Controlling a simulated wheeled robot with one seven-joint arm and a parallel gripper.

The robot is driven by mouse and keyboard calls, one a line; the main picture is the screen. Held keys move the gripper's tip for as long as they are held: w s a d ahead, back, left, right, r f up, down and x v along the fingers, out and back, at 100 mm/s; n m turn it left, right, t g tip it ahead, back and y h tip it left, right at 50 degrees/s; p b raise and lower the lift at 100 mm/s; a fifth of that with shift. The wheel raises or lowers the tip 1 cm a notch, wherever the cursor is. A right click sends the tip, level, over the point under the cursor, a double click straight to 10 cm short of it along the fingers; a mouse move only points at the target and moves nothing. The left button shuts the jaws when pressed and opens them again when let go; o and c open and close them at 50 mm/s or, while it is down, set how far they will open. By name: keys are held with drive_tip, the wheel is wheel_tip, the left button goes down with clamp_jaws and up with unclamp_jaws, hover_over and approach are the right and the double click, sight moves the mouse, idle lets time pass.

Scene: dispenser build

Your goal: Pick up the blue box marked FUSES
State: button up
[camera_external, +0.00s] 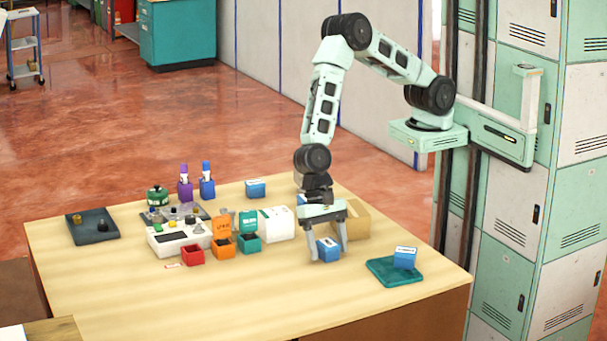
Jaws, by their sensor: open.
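My gripper (328,255) points down over the table, fingers apart and open. A small blue box (328,250) with a white label on top stands on the table between or just behind the fingers. I cannot tell whether they touch it. A second blue box (405,258) with a white label sits on the teal tray (382,272) to the right. A third blue box (256,188) with a white label stands at the back of the table. The labels are too small to read, so I cannot tell which says FUSES.
A tan open box (357,222) stands just behind my gripper. Left of it are a white box (279,223), teal (249,243), orange (222,244) and red (193,255) bins, and a white device (180,238). A dark tray (92,227) lies far left. The front of the table is clear.

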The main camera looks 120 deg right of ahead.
drive_tip(key=c, duration=1.1)
drive_tip(key=shift+r, duration=0.1)
